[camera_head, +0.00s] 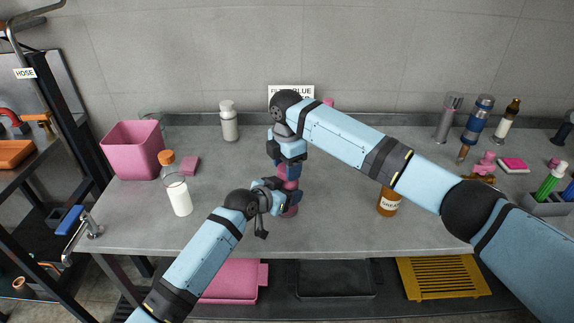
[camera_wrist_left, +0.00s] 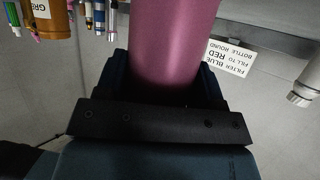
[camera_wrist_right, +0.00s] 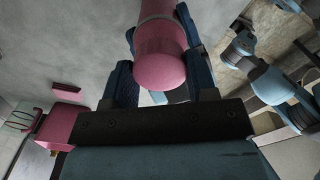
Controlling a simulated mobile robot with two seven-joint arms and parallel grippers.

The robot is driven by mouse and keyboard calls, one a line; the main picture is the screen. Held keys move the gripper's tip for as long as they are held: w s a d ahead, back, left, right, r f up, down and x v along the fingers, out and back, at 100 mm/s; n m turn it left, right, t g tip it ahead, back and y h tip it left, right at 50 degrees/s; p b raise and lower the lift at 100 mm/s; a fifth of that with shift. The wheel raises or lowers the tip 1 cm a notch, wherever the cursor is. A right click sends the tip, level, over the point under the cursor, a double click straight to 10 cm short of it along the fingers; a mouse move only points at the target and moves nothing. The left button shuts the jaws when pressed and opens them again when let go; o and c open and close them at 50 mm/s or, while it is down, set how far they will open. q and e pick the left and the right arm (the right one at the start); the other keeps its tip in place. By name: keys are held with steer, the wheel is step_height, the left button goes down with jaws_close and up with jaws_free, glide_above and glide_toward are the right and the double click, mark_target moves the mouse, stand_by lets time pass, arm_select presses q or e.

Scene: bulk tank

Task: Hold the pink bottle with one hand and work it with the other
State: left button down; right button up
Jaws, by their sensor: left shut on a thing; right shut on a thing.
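The pink bottle (camera_head: 289,211) stands upright near the middle of the grey bench, largely hidden by my grippers. My left gripper (camera_head: 287,195) is shut around its lower body from the front left. The bottle's smooth pink side (camera_wrist_left: 174,40) fills the space between the jaws in the left wrist view. My right gripper (camera_head: 290,168) is above the left one, pointing down, and is shut on the bottle's upper part. In the right wrist view the rounded pink top (camera_wrist_right: 160,68) sits between the jaws. Its exact fit there is partly hidden.
A pink bin (camera_head: 133,150), an orange-capped bottle of white liquid (camera_head: 178,195) and a pale bottle (camera_head: 229,121) stand to the left. A brown labelled bottle (camera_head: 389,203) stands right, near my right arm. Several bottles line the back right. The front centre is clear.

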steer(key=o, duration=0.9)
steer(key=shift+r, duration=2.3)
steer(key=shift+c, duration=0.4)
steer(key=r+n, duration=0.1)
steer(key=n, duration=0.2)
steer(key=shift+r+n, duration=0.3)
steer(key=shift+r, duration=0.1)
steer(key=n, duration=0.1)
steer(key=r+n, duration=0.1)
steer(key=n, duration=0.1)
steer(key=shift+r+n, duration=0.1)
steer(key=shift+n, duration=0.2)
